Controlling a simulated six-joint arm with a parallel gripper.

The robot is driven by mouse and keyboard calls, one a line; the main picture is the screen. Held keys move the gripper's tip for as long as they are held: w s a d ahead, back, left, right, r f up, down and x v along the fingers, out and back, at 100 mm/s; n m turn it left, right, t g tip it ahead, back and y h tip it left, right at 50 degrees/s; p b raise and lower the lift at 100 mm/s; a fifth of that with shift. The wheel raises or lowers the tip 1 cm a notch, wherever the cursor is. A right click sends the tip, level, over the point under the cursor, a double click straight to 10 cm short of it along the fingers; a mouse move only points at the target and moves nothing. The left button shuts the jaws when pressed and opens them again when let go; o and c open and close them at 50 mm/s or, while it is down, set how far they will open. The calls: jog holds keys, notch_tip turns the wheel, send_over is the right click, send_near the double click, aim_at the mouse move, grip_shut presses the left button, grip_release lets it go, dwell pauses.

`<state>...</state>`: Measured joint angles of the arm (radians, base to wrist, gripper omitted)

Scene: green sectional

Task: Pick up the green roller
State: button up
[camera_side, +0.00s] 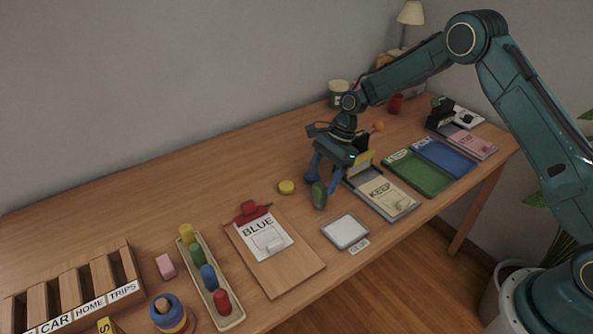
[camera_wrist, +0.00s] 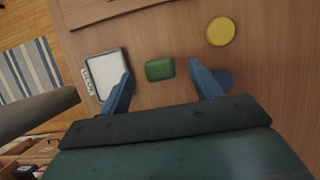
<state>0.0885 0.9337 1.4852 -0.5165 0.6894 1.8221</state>
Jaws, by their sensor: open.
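A green roller (camera_side: 319,195) is on the wooden table, in front of the pad marked KEEP, in the side view. In the wrist view the green roller (camera_wrist: 160,70) shows as a rounded green block between my two blue fingers, with a gap on each side. My gripper (camera_side: 317,184) points down over it, open and empty. The wrist view also shows my gripper (camera_wrist: 160,76), its fingers apart. Another green cylinder (camera_side: 197,254) is in a long tray (camera_side: 233,317) at the left.
A yellow disc (camera_side: 286,187) lies close by. A white square pad (camera_side: 345,231) is in front, and the KEEP pad (camera_side: 387,196) is to the right. A clipboard (camera_side: 290,275) marked BLUE lies left.

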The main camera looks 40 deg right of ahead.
aim_at(320, 185)
jog(key=shift+x, duration=2.6)
jog(key=shift+s, duration=0.1)
jog(key=c, duration=1.1)
jog(key=shift+r, duration=0.15)
notch_tip(320, 185, up, 20)
jog(key=shift+f, duration=0.15)
